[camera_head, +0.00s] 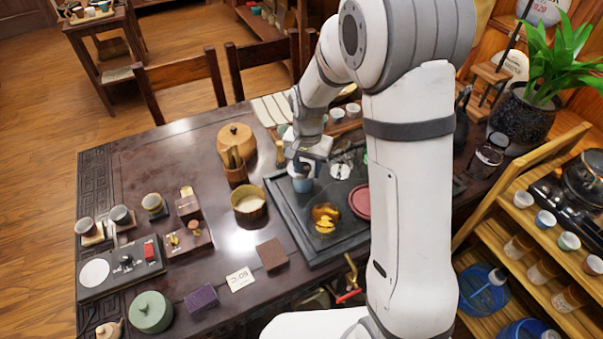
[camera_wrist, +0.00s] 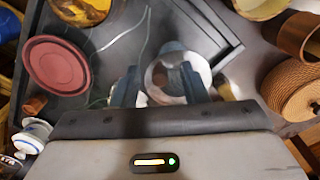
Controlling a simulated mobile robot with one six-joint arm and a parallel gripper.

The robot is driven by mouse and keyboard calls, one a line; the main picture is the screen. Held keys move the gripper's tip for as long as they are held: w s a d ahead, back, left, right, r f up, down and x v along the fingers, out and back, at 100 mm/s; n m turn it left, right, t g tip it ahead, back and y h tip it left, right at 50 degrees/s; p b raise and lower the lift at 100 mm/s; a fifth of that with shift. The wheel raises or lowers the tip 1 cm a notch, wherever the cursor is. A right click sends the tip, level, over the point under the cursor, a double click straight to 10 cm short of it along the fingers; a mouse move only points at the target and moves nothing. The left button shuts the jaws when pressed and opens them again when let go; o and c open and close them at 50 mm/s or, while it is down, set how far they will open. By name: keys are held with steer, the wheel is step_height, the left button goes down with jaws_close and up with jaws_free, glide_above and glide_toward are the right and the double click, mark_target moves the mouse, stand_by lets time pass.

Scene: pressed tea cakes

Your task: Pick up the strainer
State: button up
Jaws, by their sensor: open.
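My gripper (camera_head: 306,160) is over the dark tray (camera_head: 290,225), and its fingers (camera_wrist: 162,84) are apart. In the wrist view a round, pale grey vessel (camera_wrist: 181,72) with a brownish, partly see-through middle lies between and just beyond the fingertips. It may be the strainer, but I cannot tell for sure.
A red round dish (camera_head: 360,202) and an amber-coloured figure (camera_head: 325,214) are on the tray. The dish also shows in the wrist view (camera_wrist: 57,65). A bamboo bowl (camera_head: 249,203), scoop holder (camera_head: 236,172) and wooden canister (camera_head: 237,142) stand left of the tray.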

steer(key=shift+f, duration=0.4)
steer(key=shift+c, duration=0.2)
jaws_close()
